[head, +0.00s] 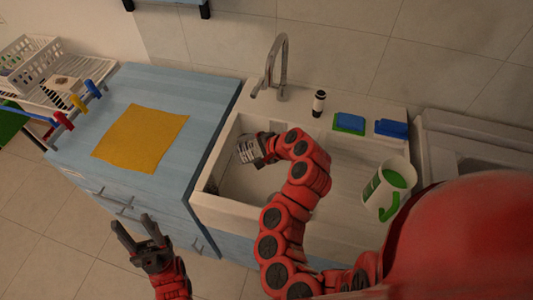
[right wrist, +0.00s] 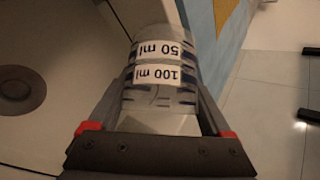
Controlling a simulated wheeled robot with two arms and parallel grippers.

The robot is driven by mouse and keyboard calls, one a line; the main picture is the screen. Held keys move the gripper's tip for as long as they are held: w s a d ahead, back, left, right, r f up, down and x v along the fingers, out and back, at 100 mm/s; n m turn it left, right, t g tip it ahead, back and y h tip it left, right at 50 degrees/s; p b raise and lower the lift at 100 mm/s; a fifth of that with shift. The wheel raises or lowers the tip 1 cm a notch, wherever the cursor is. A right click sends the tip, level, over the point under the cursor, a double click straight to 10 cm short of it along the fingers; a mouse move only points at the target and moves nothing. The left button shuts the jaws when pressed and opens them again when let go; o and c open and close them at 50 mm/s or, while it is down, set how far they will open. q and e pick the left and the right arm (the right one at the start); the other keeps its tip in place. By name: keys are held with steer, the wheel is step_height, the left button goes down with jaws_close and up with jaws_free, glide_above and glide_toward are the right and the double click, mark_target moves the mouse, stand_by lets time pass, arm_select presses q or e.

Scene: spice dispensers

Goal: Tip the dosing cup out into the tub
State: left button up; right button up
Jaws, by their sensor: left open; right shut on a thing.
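The dosing cup (head: 246,151) is clear, with white labels, and is held over the sink basin (head: 225,191). In the right wrist view the cup (right wrist: 163,62) shows its "50 ml" and "100 ml" labels upside down; its tilt and contents are unclear. My right gripper (head: 258,148) is shut on the cup, one finger on each side. My left gripper (head: 139,238) is open and empty, in front of the blue cabinet.
A tap (head: 283,70) rises behind the basin. An orange cloth (head: 140,138) lies on the blue counter. The dish rack (head: 40,70) is far left.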

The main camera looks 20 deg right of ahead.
steer(key=h+p, duration=0.1)
steer(key=p, duration=0.2)
steer(key=n+h+p, duration=0.1)
steer(key=h+p, duration=0.1)
steer(key=p, duration=0.2)
steer(key=a+f+n+g+h+p, duration=0.1)
steer(key=h+p, duration=0.1)
steer(key=p, duration=0.2)
steer(key=shift+a+f+h+p, duration=0.15)
steer(key=shift+f+h+p, duration=0.1)
steer(key=shift+h+p, duration=0.4)
steer(key=a+r+n+h+b, duration=0.2)
steer(key=a+r+h+b, duration=0.2)
steer(key=r+h+b, duration=0.2)
steer(key=shift+w+a+r+n, duration=0.15)
steer(key=shift+a+r+n, duration=0.15)
steer(key=shift+r, duration=0.35)
steer(key=shift+h, duration=0.25)
